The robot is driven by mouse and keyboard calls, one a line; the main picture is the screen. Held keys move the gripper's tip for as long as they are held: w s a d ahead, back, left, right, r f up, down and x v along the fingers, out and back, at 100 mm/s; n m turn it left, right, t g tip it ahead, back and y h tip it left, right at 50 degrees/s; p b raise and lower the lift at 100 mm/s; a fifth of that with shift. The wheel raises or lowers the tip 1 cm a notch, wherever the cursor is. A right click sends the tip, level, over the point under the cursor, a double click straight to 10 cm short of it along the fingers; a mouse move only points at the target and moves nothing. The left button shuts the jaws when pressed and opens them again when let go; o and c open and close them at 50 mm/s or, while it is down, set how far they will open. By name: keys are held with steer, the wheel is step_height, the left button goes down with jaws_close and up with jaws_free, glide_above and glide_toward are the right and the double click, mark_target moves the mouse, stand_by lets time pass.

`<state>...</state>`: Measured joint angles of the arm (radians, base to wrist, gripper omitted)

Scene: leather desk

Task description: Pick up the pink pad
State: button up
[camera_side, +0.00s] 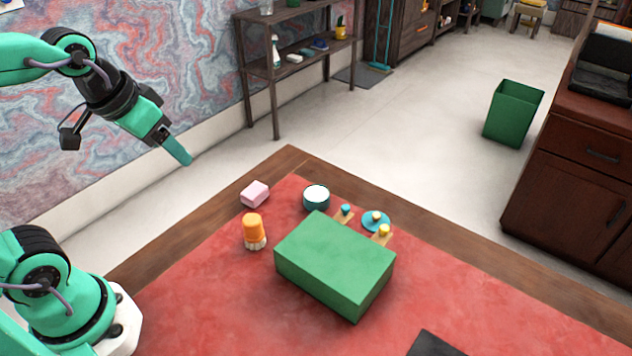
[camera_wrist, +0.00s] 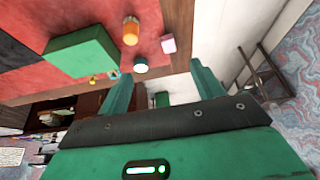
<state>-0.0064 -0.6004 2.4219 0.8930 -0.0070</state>
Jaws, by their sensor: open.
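The pink pad (camera_side: 255,194) is a small pale pink block lying on the wooden border of the desk, at the edge of the red leather, in the side view. It also shows in the wrist view (camera_wrist: 168,44), beyond the fingertips. My gripper (camera_side: 184,158) is raised in the air to the upper left of the pad, well apart from it. In the wrist view both green fingers stand apart with nothing between them, so my gripper (camera_wrist: 158,72) is open and empty.
The red leather (camera_side: 215,300) in front is clear.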

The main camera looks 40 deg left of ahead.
steer(key=w+f+g, duration=0.2)
steer(key=w+f, duration=0.3)
steer(key=w, duration=0.5)
steer(key=n+g, duration=0.1)
steer(key=g, duration=0.2)
glide_above(253, 191)
steer(key=f, duration=1)
steer(key=shift+s+a+f, duration=0.1)
steer(key=shift+s+f, duration=0.05)
steer(key=shift+s, duration=0.05)
steer(key=shift+w+f, duration=0.2)
steer(key=shift+f, duration=1.55)
steer(key=shift+f, duration=2.6)
